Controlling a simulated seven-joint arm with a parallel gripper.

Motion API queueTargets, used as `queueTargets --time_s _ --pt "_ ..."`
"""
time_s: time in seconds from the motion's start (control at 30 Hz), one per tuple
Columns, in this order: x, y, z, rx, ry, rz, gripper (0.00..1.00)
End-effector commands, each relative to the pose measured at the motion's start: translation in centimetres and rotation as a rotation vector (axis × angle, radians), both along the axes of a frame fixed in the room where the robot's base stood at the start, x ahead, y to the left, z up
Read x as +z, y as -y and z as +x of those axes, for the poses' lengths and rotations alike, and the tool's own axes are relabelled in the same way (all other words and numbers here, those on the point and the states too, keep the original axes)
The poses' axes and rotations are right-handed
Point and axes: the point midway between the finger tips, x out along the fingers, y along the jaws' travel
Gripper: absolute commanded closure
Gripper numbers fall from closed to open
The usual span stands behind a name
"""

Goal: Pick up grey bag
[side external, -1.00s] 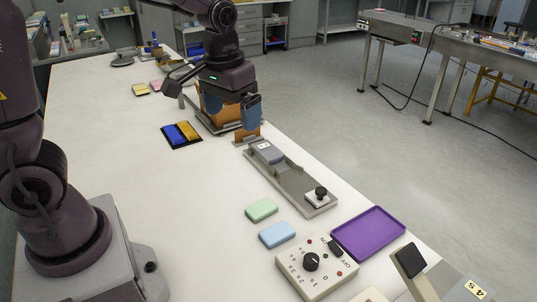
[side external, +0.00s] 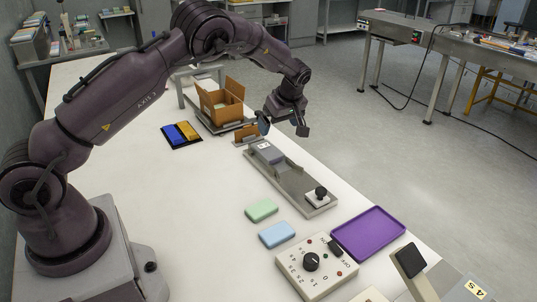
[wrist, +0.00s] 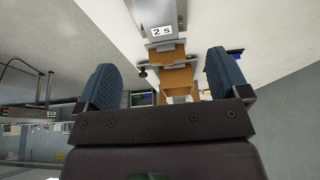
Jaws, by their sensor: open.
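A grey piece with a small white label (side external: 268,153) lies at the far end of a long grey channel (side external: 300,184). It is the likeliest grey bag, but I cannot tell for sure. In the wrist view, a grey surface with a "2 S" label (wrist: 162,15) shows at the top centre and looks like the same piece. My gripper (side external: 283,127) is open and empty, raised beyond and right of the channel's far end. Both blue fingers show spread wide in the wrist view (wrist: 162,75), with nothing between them.
An open brown carton (side external: 221,104) stands behind the channel, with a brown flap piece (side external: 246,134) between. A blue and yellow tray (side external: 182,134), green pack (side external: 261,210), blue pack (side external: 277,235), purple tray (side external: 368,233) and control box (side external: 316,266) surround it. The table's left middle is clear.

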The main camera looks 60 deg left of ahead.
Motion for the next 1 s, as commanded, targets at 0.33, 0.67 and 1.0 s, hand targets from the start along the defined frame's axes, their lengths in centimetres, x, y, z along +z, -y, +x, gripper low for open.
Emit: queueTargets --time_s 0.33,0.67,1.0 --pt "-5.5 -2.2 -0.1 0.012 0.001 -0.001 0.06" --pt "-8.3 -3.1 0.1 0.009 0.001 -0.002 0.06" --pt "-12.0 -4.4 0.4 0.009 0.003 -0.002 0.06"
